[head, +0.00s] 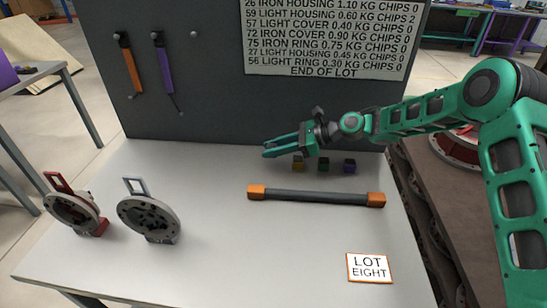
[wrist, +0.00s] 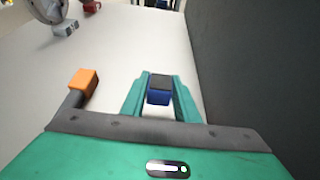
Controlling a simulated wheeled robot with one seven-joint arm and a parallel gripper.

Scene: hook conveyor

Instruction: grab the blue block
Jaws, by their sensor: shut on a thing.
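The blue block (wrist: 159,97), with a dark top, sits between the two fingers of my gripper (wrist: 160,88) in the wrist view. My gripper (head: 268,152) is shut on it, near the back panel at the rear of the table. In the head view I cannot make out the blue block; the green fingers seem to hide it.
A dark bar with orange ends (head: 318,197) lies in front of the blocks. Two round fixtures, one with a red handle (head: 75,208) and one grey (head: 149,219), stand at left. A "LOT EIGHT" card (head: 369,268) lies front right. The dark panel (head: 220,85) bounds the rear.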

